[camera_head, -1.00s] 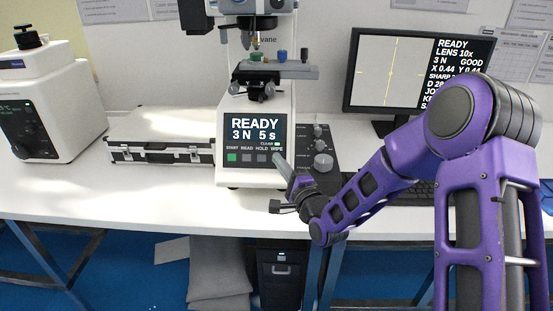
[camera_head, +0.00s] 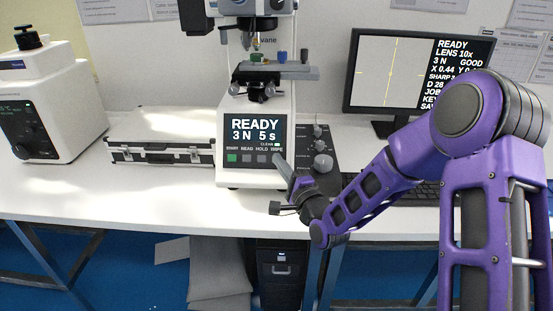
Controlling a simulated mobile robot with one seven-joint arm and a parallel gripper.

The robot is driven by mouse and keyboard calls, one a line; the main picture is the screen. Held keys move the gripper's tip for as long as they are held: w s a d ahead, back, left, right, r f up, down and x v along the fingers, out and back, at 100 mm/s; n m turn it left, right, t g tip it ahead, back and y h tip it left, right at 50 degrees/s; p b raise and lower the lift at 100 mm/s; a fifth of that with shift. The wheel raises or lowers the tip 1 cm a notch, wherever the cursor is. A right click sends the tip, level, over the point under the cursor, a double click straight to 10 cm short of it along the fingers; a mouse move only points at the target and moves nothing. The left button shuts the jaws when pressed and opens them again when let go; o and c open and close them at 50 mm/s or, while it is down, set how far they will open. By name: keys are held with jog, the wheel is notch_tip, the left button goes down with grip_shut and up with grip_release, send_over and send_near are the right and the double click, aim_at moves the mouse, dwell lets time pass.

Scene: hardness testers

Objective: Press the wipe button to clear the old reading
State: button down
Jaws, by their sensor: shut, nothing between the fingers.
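The hardness tester (camera_head: 257,176) stands on the white table, with its stage and objectives above a dark front screen. The screen (camera_head: 255,133) reads "READY 3 N 5 s", with a small "CLEAR" tag at its lower right. Below it is a row of buttons labelled START, READ, HOLD and WIPE. The start button (camera_head: 232,158) is green; the read button (camera_head: 247,158) is grey. The wipe button is hidden behind my gripper's tip. My gripper (camera_head: 277,158) is shut and empty, its tip at the right end of the button row. I cannot tell whether it touches the button.
A control box with knobs (camera_head: 323,163) stands close to the right of my gripper. A silver case (camera_head: 160,137) and another white machine (camera_head: 45,110) are at left. A monitor (camera_head: 395,70) and keyboard (camera_head: 405,195) are at right. The table's front left is clear.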

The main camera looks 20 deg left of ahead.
jog(key=s+r, duration=0.1)
jog(key=s+p, duration=0.1)
jog(key=s+d+r, duration=0.1)
jog(key=s, duration=0.1)
jog(key=shift+r, duration=0.3)
dwell(0.3)
dwell(0.3)
